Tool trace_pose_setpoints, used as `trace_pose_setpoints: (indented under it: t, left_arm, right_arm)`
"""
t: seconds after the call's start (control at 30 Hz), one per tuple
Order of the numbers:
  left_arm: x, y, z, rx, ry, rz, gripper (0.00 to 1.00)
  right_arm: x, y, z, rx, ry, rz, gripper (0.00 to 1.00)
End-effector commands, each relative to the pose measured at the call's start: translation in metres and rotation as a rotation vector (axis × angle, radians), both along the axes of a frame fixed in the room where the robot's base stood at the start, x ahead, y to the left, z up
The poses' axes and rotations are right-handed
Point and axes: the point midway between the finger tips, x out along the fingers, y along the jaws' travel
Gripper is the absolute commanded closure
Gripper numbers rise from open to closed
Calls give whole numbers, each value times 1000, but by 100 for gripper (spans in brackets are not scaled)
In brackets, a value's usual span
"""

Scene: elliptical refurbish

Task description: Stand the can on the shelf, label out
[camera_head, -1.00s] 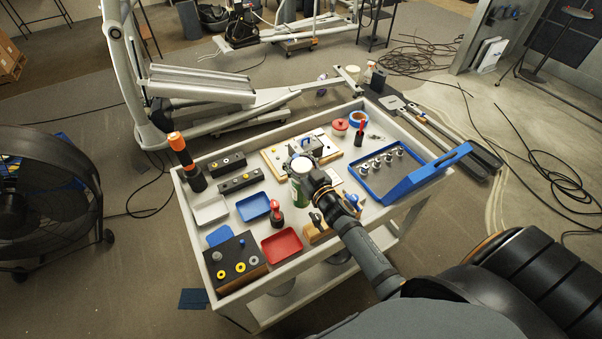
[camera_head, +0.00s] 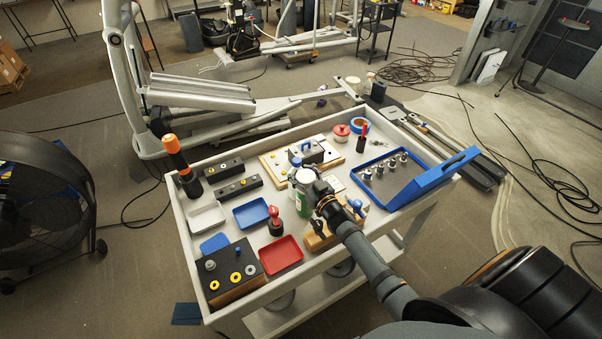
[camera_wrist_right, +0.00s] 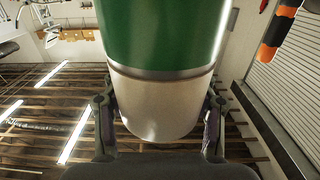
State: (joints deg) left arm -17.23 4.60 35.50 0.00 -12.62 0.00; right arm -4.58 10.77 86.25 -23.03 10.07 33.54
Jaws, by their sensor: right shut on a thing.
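The can (camera_head: 303,206) is green, with a pale top, and is held over the cart's top. In the right wrist view the can (camera_wrist_right: 165,45) fills the middle, with a green band, a silver line and a white end. My right gripper (camera_head: 313,187) is shut around it, with a finger on each side in the wrist view (camera_wrist_right: 158,108). The can's base is partly hidden, so I cannot tell whether it touches the cart. I cannot make out the label's face. A shelved unit (camera_head: 496,45) stands at the far upper right. My left gripper is not in view.
The cart (camera_head: 181,230) is crowded with a red tray (camera_head: 281,256), blue trays, a wooden block (camera_head: 322,238), black blocks and a blue rack (camera_head: 412,190). A fan (camera_head: 45,200) stands left, exercise-machine frames behind. Cables (camera_head: 555,185) lie on the floor at right.

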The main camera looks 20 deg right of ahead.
Motion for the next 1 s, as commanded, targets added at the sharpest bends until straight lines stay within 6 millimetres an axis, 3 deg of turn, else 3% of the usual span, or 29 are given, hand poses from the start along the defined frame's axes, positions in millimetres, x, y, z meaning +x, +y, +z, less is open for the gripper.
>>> trace_pose_setpoints:
  t: [0.23,0.27,0.47,0.87,1.0]
  left_arm:
    - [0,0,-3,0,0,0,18]
    - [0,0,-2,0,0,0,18]
    - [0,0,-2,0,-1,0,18]
    - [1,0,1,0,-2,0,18]
    - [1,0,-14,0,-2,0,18]
  right_arm:
    - [0,0,-3,1,-3,1,100]
    - [0,0,-3,1,0,0,48]
    - [0,0,-3,1,0,0,20]
    - [-1,0,1,-1,1,0,19]
    - [-26,-2,-6,-1,2,1,19]
